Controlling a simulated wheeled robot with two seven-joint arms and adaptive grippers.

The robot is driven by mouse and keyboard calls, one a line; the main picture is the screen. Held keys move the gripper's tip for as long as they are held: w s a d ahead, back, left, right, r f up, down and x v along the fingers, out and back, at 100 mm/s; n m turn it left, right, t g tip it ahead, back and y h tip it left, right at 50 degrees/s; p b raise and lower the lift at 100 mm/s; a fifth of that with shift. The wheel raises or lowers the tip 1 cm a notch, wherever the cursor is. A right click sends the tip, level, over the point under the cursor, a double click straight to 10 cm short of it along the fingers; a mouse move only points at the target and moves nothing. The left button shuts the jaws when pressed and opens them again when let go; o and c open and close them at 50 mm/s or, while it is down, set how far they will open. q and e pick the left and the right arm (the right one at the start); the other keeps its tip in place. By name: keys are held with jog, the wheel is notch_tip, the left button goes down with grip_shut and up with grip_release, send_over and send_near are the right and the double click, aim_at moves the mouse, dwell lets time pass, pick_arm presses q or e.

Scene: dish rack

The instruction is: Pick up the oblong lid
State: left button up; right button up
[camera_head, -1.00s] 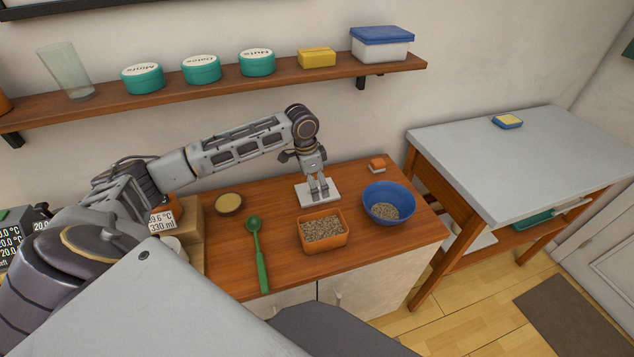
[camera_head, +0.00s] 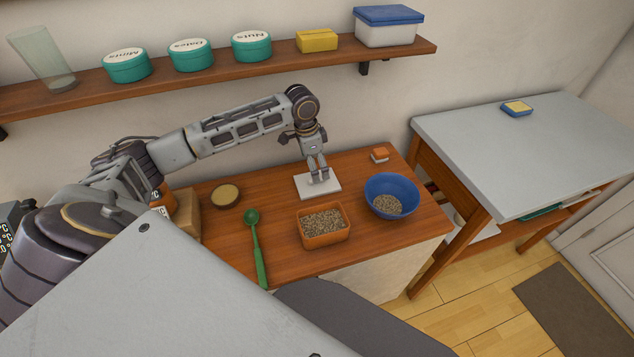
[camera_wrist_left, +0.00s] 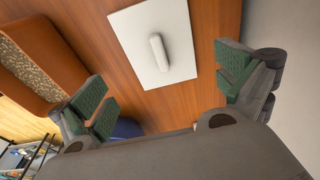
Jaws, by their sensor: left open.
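The oblong lid (camera_head: 304,191) is a flat white rectangle lying on the wooden counter between the orange tub and the wall. In the left wrist view the lid (camera_wrist_left: 133,38) shows a raised, rounded bar handle at its middle. My left gripper (camera_head: 320,180) points down over the lid, its fingers hiding the handle in the head view. In the left wrist view the gripper (camera_wrist_left: 166,88) is open and empty, with green-padded fingers wide apart on either side of the lid. A gap to the lid is hard to judge. My right gripper is not in view.
An orange tub of grain (camera_head: 324,240) and a blue bowl (camera_head: 391,184) stand close in front and to the right. A shelf (camera_head: 215,83) runs along the wall.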

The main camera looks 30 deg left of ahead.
aim_at(307, 190)
pick_arm(q)
jog(key=shift+f, duration=0.85)
jog(key=shift+w+d+f, duration=0.1)
jog(key=shift+w+f, duration=0.05)
jog(key=shift+f, duration=1.15)
jog(key=shift+w+f, duration=0.1)
jog(key=shift+f, duration=1.2)
jog(key=shift+s, duration=0.1)
jog(key=c, duration=0.9)
jog(key=shift+s, duration=0.1)
jog(key=shift+c, duration=0.5)
jog(key=shift+c, duration=0.2)
